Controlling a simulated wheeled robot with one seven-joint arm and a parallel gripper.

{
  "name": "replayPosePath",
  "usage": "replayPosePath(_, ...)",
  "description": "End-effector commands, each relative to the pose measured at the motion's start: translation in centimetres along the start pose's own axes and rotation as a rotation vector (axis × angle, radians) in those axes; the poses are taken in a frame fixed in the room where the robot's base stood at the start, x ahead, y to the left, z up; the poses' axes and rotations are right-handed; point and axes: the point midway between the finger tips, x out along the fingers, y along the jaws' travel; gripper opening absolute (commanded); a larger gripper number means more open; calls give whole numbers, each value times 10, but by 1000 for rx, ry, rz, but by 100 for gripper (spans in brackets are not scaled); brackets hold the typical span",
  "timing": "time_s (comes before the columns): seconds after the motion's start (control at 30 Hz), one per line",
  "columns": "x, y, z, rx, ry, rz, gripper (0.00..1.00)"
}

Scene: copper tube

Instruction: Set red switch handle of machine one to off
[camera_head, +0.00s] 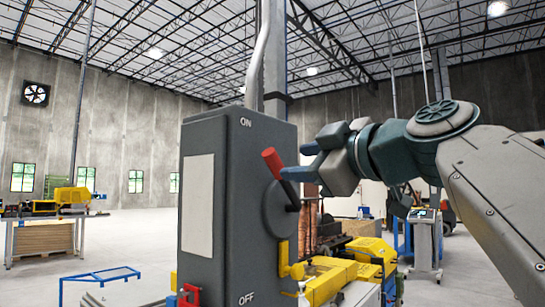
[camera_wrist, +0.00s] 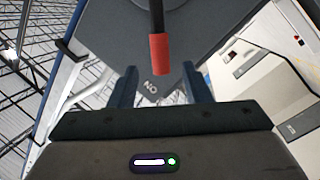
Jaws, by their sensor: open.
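The red switch handle (camera_head: 273,161) sits on a dark round hub on the side of a grey switch box (camera_head: 240,205). It tilts up toward the ON label (camera_head: 246,122); the OFF label (camera_head: 246,299) is at the bottom. My gripper (camera_head: 298,161) is just right of the handle, its blue fingers open and pointing at the box. In the wrist view the red grip (camera_wrist: 159,55) hangs in line with the gap between my fingers (camera_wrist: 162,80), its end near the fingertips. I see no contact with either finger.
A red lever (camera_head: 190,296) is at the box's lower front. Yellow machinery (camera_head: 345,275) stands below and right of the box. A yellow bracket (camera_head: 290,262) juts out under the hub. A conduit (camera_head: 256,55) rises from the box top. Open floor lies to the left.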

Motion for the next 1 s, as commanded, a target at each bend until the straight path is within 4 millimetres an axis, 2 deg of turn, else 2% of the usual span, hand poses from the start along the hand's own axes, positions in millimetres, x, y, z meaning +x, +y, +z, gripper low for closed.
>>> replayPosePath(0.03,12,3,-2,2,-2,-3,44)
replayPosePath(0.2,45,3,-2,1,-2,-2,44)
replayPosePath(0.4,70,1,-1,1,-1,-2,44)
replayPosePath(0.8,77,-1,0,0,-1,0,44)
replayPosePath(0.97,77,0,0,0,-1,0,0)
replayPosePath(1.0,77,0,0,0,-1,0,0)
